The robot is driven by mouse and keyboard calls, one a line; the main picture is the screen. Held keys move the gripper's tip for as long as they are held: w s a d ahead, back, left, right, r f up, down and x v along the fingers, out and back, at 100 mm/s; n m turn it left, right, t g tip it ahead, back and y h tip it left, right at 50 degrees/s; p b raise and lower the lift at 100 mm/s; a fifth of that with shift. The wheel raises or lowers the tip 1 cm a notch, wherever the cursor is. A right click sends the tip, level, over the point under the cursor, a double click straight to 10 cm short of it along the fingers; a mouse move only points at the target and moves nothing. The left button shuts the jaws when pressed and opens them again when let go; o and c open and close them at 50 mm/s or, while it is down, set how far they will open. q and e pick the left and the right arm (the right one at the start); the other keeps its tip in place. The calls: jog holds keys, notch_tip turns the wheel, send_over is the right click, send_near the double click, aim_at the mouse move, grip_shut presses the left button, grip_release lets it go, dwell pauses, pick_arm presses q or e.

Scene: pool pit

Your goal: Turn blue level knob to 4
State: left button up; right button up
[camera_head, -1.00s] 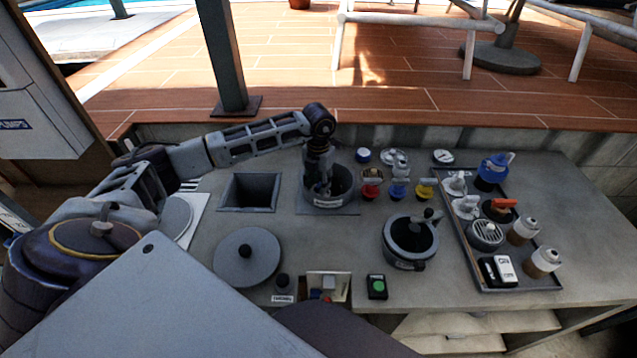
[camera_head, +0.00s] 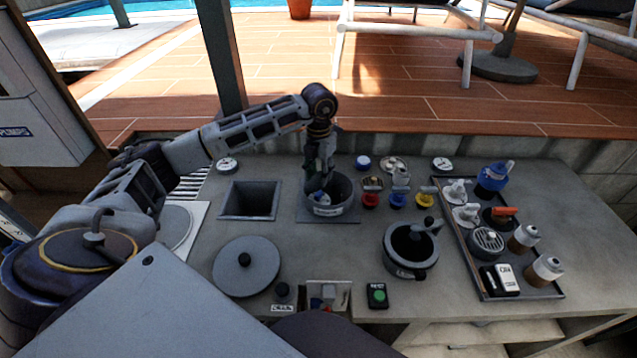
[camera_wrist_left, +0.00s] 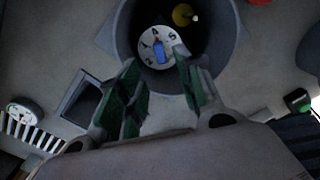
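A blue knob (camera_wrist_left: 162,53) sits on a round white dial with numbers inside a dark grey pot-like well (camera_wrist_left: 222,50). The knob's long axis runs nearly up and down in the left wrist view, with its upper end near a mark that looks like 4. In the head view the dial (camera_head: 319,197) shows small inside the well (camera_head: 344,210). My left gripper (camera_wrist_left: 157,66) is open, its green-padded fingers apart on either side of the dial's lower part. It also shows over the well in the head view (camera_head: 320,186). Finger contact with the knob cannot be told. My right gripper is out of view.
Red, blue and yellow valves (camera_head: 397,200) stand right of the well. A square opening (camera_head: 235,216) lies to its left.

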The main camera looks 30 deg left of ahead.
pick_arm(q)
jog(key=shift+r, duration=2.2)
jog(key=shift+r, duration=0.1)
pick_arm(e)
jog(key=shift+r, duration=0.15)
pick_arm(q)
notch_tip(320, 180, up, 9)
jog(key=p, duration=0.9)
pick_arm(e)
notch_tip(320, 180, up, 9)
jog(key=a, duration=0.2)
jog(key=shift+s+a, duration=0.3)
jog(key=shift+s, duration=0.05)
